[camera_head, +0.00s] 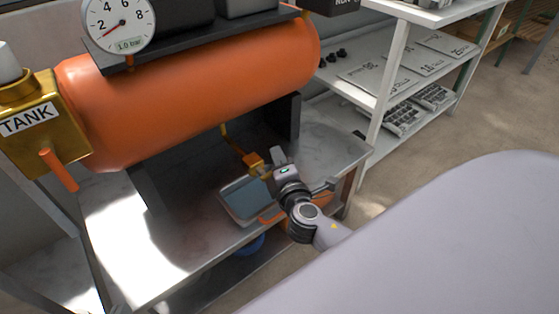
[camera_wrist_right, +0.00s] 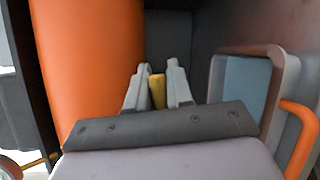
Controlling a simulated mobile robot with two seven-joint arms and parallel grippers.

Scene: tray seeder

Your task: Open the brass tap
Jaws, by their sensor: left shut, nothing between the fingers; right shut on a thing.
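The brass tap (camera_head: 252,160) hangs on a thin brass pipe under the orange tank (camera_head: 200,95). My right gripper (camera_head: 275,160) is at the tap, just beyond the tray's far corner. In the right wrist view a yellow brass piece, the tap's handle (camera_wrist_right: 158,92), stands between the fingers of my right gripper (camera_wrist_right: 157,78), which is shut on it. The rest of the tap is hidden there by the fingers. My left gripper is not in view.
A grey tray (camera_head: 224,206) with a blue-grey inside and orange handle sits below the tap on the metal table (camera_head: 160,275). A brass block labelled TANK (camera_head: 30,120) has an orange lever. The gauge (camera_head: 119,22) reads 1.0 bar. White shelves (camera_head: 372,110) stand at right.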

